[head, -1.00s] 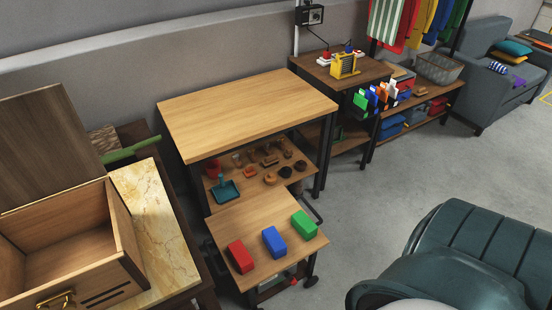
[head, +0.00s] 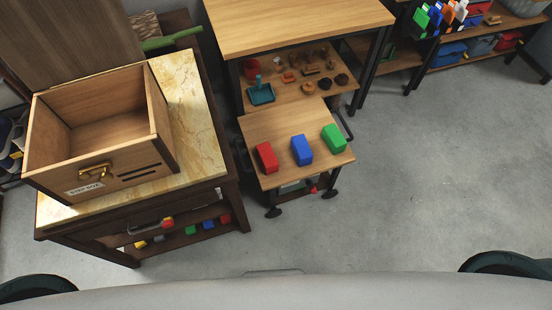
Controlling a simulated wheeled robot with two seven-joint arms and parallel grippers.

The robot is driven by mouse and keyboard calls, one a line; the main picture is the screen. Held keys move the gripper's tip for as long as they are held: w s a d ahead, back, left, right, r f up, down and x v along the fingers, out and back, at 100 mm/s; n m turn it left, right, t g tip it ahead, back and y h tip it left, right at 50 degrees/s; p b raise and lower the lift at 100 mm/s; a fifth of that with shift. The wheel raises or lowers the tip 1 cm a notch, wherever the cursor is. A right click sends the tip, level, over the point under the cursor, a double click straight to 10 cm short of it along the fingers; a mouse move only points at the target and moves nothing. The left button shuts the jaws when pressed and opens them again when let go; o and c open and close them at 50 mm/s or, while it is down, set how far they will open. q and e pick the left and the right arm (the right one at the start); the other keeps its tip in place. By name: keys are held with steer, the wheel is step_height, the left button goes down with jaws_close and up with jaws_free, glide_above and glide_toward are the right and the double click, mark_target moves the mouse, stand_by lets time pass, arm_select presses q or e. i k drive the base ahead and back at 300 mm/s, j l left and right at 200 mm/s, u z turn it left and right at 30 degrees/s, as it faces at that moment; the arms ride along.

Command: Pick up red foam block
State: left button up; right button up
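The red foam block (head: 267,158) lies on the left part of a small wooden cart top (head: 282,125). A blue block (head: 302,150) lies to its right, and a green block (head: 334,138) lies further right on the same top. The blocks stand apart from each other. Nothing touches the red block, and its top is in plain view. Neither of my grippers shows. Only dark rounded parts, likely mine, show at the lower left and lower right edges.
A marble-topped cabinet (head: 201,120) with an open wooden box (head: 100,130) stands left of the cart. Its lower shelf holds small coloured blocks. A larger wooden table (head: 300,22) stands behind the cart. The grey floor (head: 420,190) to the right is clear.

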mark_target(268, 161)
steer(key=i+l+u, duration=0.25)
steer(key=l, duration=0.75)
steer(key=i+l+u, duration=0.2)
steer(key=l, duration=0.85)
steer(key=l+u, duration=0.25)
steer(key=l, duration=0.8)
